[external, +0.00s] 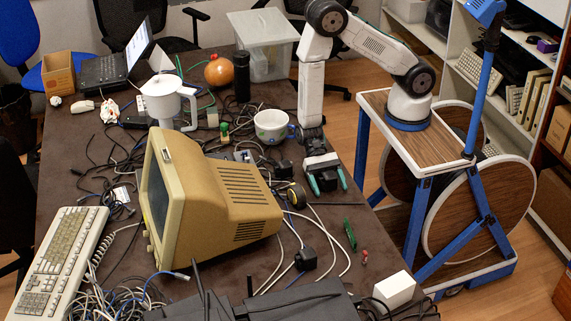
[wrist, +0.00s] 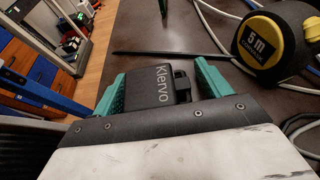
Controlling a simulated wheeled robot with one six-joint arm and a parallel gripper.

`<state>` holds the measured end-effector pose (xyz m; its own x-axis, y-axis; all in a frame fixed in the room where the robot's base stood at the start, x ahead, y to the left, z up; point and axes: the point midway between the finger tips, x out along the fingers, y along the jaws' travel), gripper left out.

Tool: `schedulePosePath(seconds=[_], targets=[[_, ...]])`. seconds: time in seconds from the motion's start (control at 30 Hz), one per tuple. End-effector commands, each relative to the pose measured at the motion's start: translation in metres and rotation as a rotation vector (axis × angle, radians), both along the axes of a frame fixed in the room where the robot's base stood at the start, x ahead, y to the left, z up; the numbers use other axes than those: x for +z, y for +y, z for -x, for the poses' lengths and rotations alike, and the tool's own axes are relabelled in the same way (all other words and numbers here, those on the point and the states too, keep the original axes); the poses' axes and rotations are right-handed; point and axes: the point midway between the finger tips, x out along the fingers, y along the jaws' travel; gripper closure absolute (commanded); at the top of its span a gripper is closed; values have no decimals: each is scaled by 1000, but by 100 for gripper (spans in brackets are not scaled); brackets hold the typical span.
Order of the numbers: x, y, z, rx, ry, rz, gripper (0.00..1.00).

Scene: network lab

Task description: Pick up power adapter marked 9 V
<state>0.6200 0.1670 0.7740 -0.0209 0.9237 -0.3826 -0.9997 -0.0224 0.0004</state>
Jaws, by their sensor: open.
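My gripper (external: 328,182) is open, low over the right side of the dark table, with its green fingers spread. In the wrist view the gripper (wrist: 160,78) has a black block marked "Klervo" (wrist: 158,88) between its fingers. The block looks like a power adapter; contact with the fingers cannot be told. No 9 V marking is readable. Another black adapter (external: 306,258) with a cable lies on the table nearer the camera. A small black block (external: 284,168) lies left of my gripper.
A yellow and black tape measure (wrist: 272,42) lies right of the fingers in the wrist view. A white mug (external: 271,126) stands behind and left of my gripper. A beige monitor (external: 215,190) and tangled cables fill the left. A green stick (external: 350,234) lies toward the camera.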

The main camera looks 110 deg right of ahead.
Motion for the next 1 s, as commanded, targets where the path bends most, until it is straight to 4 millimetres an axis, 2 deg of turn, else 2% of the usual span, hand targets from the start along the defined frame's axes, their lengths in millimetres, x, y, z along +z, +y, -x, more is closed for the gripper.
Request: schedulePosePath(seconds=[0.07, 0.1, 0.27, 0.3, 0.67, 0.87, 1.0], targets=[[0, 0, 0, 0, 0, 0, 24], [0, 0, 0, 0, 0, 0, 29], [0, 0, 0, 0, 0, 0, 74], [0, 0, 0, 0, 0, 0, 76], [5, 0, 0, 0, -2, 0, 76], [28, 0, -1, 1, -6, 0, 76], [55, 0, -1, 0, -6, 0, 76]])
